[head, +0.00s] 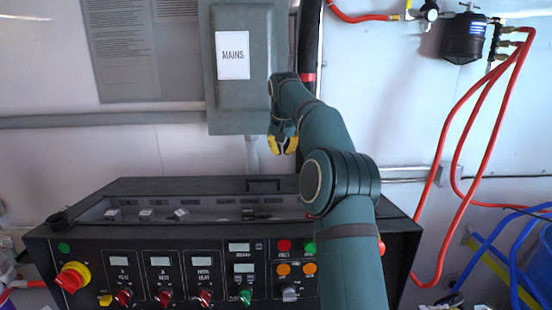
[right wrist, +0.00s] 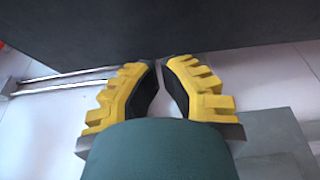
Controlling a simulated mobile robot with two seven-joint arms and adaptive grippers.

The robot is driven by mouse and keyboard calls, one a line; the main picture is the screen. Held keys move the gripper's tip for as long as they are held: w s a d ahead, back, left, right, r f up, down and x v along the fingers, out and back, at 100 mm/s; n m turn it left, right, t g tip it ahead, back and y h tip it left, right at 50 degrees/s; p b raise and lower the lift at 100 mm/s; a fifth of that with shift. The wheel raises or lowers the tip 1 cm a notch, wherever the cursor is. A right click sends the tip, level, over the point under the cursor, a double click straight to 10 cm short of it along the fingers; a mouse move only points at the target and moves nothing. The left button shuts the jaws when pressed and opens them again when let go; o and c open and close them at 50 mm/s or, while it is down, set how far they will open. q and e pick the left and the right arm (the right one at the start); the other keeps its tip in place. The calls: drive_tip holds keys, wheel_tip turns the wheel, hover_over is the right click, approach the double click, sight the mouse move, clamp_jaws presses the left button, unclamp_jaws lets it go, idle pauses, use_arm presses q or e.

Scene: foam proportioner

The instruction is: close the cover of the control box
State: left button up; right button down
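A grey control box (head: 196,75) hangs on the wall. Its front cover (head: 233,98) bears a white MAINS label (head: 232,55) and looks flat against the box. My right gripper (head: 283,149), with yellow fingers, is beside and below the box's lower right corner. My forearm reaches up in front of the console. In the right wrist view the fingertips (right wrist: 160,68) nearly meet, and nothing shows between them. A dark grey surface (right wrist: 150,30) lies just beyond them; whether they touch it I cannot tell. My left gripper is out of view.
A black console (head: 80,250) with knobs and buttons stands below the box, behind my forearm. A notice panel (head: 140,60) is at the left. A horizontal conduit (head: 100,119) runs along the wall. Red hoses (head: 470,190) hang at the right, with blue hoses (head: 500,240) lower down.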

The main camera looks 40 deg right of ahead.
sight(282, 186)
drive_tip(key=b+x, duration=0.1)
drive_tip(key=x, duration=0.7)
drive_tip(key=shift+f, duration=0.55)
drive_tip(key=shift+s+a+b, duration=0.3)
drive_tip(key=shift+b, duration=0.1)
drive_tip(key=shift+s+a+r, duration=0.15)
drive_tip(key=shift+s+a, duration=0.3)
drive_tip(key=shift+s, duration=0.05)
drive_tip(key=shift+s+a+r, duration=0.2)
drive_tip(key=shift+s+a, duration=0.2)
drive_tip(key=shift+s, duration=0.1)
drive_tip(key=shift+s+a+b, duration=0.1)
drive_tip(key=shift+b, duration=0.25)
